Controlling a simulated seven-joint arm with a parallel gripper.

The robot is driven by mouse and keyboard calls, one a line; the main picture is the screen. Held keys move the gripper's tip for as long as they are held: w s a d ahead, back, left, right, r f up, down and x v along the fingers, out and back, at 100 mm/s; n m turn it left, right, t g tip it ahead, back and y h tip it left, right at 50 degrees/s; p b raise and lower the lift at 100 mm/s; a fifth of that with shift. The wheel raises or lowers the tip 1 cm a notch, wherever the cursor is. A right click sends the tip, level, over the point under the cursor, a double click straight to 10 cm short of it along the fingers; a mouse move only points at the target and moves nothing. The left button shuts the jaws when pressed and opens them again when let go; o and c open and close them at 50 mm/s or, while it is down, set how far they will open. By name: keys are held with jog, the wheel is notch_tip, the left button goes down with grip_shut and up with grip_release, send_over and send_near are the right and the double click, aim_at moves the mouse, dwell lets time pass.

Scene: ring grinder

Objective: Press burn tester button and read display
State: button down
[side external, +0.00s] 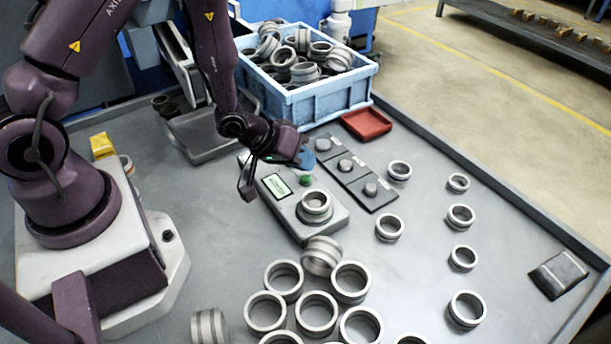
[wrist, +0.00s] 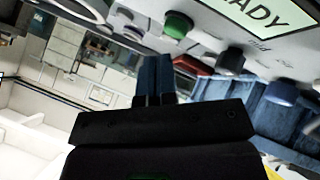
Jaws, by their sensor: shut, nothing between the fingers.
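The burn tester (side external: 322,230) is a grey box on the table with a metal ring (side external: 316,203) seated on it. Its pale green display (side external: 276,186) shows in both views; in the wrist view the display (wrist: 268,14) is cut by the frame edge, and the letters "ADY" are legible. The green button (side external: 306,180) sits beside the display; in the wrist view the button (wrist: 178,24) is beyond the fingertips and to their right. My gripper (side external: 305,158) is shut and empty, its blue fingers near the button's far side. The wrist view shows the fingers (wrist: 154,72) together, apart from the button.
A dark panel with several round knobs (side external: 345,166) lies just right of my gripper. A blue crate (side external: 325,104) full of rings and a red tray (side external: 366,123) stand behind. Several loose rings (side external: 316,312) crowd the front.

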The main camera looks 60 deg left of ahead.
jog(key=shift+f, duration=0.1)
jog(key=shift+f, duration=0.3)
